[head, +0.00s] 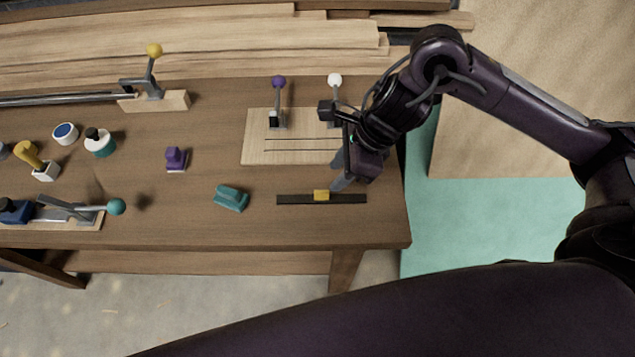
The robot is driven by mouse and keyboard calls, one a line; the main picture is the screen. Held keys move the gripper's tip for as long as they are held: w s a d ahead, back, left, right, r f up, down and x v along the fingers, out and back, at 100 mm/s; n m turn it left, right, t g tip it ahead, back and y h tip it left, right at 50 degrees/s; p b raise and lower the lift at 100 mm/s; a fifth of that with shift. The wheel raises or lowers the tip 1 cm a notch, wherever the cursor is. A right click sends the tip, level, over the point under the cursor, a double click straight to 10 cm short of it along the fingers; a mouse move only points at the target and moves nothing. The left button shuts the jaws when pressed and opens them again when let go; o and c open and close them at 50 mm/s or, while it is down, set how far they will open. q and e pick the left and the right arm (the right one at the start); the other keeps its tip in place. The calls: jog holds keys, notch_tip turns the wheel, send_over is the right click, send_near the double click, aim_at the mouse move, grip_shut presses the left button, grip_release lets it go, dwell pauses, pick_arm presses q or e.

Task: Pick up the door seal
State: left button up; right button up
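My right gripper (337,177) is above the bench, just behind the strip's right half. Its grey fingers look parted, with nothing visible between them. They seem apart from the strip, but the height gap is hard to judge. My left gripper is not in view.
A wooden board (257,150) with two lever clamps, white-knobbed (334,80) and purple-knobbed (278,82), stands behind the strip. A teal block (231,198) and a purple block (176,158) lie left. Jars and another clamp (116,206) are farther left. Stacked planks (180,40) line the back.

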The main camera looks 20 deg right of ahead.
aim_at(324, 192)
jog(key=shift+s+d+f, duration=0.1)
jog(key=shift+d+f, duration=0.1)
jog(key=p+x, duration=0.1)
jog(key=x, duration=0.3)
jog(key=p+x, duration=0.1)
jog(key=x, duration=0.1)
jog(key=shift+s+a+p, duration=0.25)
jog(key=shift+a+p, duration=0.1)
jog(key=shift+a+f, duration=0.1)
jog(key=shift+f, duration=0.25)
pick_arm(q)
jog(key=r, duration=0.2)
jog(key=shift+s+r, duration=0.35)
pick_arm(e)
jog(key=shift+w+f, duration=0.1)
jog(key=shift+f, duration=0.05)
grip_shut()
